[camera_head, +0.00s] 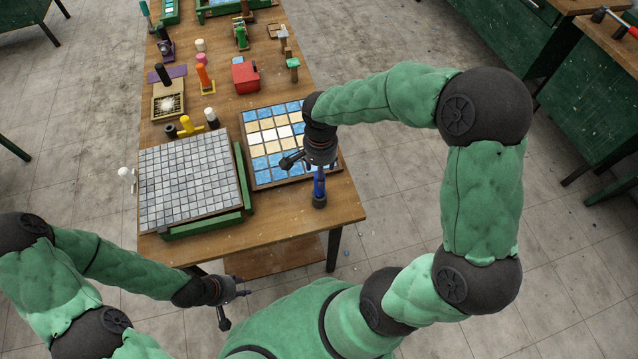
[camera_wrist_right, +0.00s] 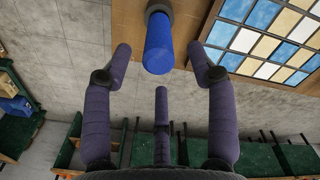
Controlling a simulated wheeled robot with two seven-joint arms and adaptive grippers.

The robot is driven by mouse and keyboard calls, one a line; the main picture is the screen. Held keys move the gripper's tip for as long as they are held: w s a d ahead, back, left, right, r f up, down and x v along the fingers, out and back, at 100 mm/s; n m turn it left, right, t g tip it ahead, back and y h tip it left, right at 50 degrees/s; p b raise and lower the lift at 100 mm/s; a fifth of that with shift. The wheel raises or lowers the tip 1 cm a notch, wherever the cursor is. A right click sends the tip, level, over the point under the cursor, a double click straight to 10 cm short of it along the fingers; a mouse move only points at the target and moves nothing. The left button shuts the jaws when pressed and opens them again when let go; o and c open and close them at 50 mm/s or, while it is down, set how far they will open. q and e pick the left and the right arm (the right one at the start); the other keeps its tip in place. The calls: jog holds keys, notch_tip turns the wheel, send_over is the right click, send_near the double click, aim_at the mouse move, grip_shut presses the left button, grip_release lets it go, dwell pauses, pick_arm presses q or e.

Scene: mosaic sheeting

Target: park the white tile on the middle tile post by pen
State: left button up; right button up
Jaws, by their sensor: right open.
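The mosaic panel (camera_head: 246,163) of blue, cream and white tiles lies on the right of the table; a white tile (camera_head: 284,131) shows near its middle. I cannot tell whether this is the task's white tile. Small posts stand farther back: a green-topped one (camera_head: 293,66) and brown ones (camera_head: 284,39) behind it. I cannot tell which is the middle tile post, nor identify the pen. My right gripper (camera_head: 305,170) is open over the panel's near part, by an upright blue cylinder (camera_head: 319,187). In the wrist view the cylinder (camera_wrist_right: 159,45) shows beyond the open fingers (camera_wrist_right: 160,62). My left gripper (camera_head: 234,306) is open and empty off the table's near edge.
A grey tile grid (camera_head: 190,180) in a green frame fills the table's near left. A yellow piece (camera_head: 186,125), an orange bottle (camera_head: 203,75), a red box (camera_head: 245,77) and a brush-like box (camera_head: 168,102) stand behind it. Green benches (camera_head: 590,110) are at the right.

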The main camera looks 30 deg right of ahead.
jog(key=shift+w+f, duration=0.15)
jog(key=shift+f, duration=0.45)
notch_tip(320, 180, down, 5)
jog(key=shift+a+r, duration=0.1)
jog(key=shift+s, duration=0.2)
